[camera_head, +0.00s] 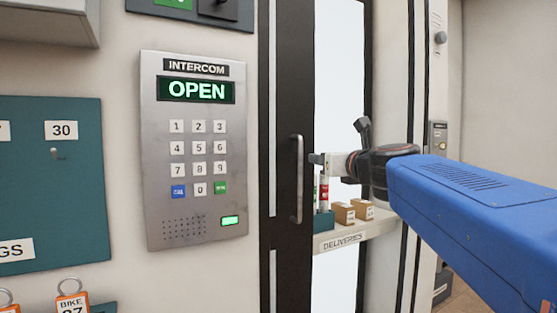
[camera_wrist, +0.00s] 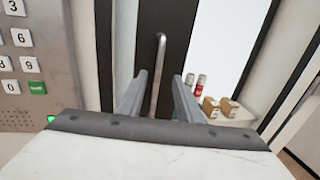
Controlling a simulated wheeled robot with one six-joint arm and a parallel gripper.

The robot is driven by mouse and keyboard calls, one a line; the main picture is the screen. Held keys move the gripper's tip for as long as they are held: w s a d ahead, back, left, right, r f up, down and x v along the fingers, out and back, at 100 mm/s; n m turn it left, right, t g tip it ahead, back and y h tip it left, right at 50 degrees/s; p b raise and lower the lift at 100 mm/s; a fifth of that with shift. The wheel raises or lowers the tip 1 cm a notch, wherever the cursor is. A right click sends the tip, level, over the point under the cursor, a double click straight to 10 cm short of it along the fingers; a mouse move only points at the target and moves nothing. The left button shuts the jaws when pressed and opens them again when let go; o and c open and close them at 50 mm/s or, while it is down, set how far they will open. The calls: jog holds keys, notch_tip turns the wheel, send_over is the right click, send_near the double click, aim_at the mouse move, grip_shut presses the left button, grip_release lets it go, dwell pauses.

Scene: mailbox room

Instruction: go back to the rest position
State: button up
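My gripper (camera_head: 316,158) points left at the end of my blue arm, held up in front of the glass and dark frame of a door (camera_head: 283,80). In the wrist view its two fingers (camera_wrist: 160,78) stand apart with nothing held between them. The metal door handle (camera_head: 297,180) is just left of the fingertips in the head view. In the wrist view the handle (camera_wrist: 158,75) shows between the fingers, beyond them; contact is not visible.
The intercom (camera_head: 195,150) reads OPEN, with a green light lit. A teal key board (camera_head: 80,170) hangs at left. Right of the handle, a DELIVERIES shelf (camera_head: 342,240) bears small boxes (camera_head: 344,212) and bottles. A wall (camera_head: 505,80) stands at right.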

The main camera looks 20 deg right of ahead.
jog(key=shift+s, duration=0.45)
jog(key=s+a+f+n+g+y, duration=0.35)
jog(key=a+f+n, duration=0.45)
jog(key=f+n, duration=0.35)
jog(key=s+a+f+n+g+y, duration=0.2)
jog(key=s+a+f+n+g, duration=0.2)
jog(key=a+f+n, duration=0.55)
jog(key=s+d+f+n+g+h, duration=0.1)
jog(key=s+d+f+n+g, duration=0.1)
jog(key=s+f+n, duration=0.5)
jog(key=s+d+f+n+g+h, duration=0.1)
jog(key=s+f+n, duration=0.5)
jog(key=f, duration=0.8)
jog(key=n+g+h, duration=0.1)
jog(key=n+g, duration=0.1)
jog(key=n, duration=0.1)
jog(key=shift+s+d+f, duration=0.25)
jog(key=shift+s+d, duration=0.15)
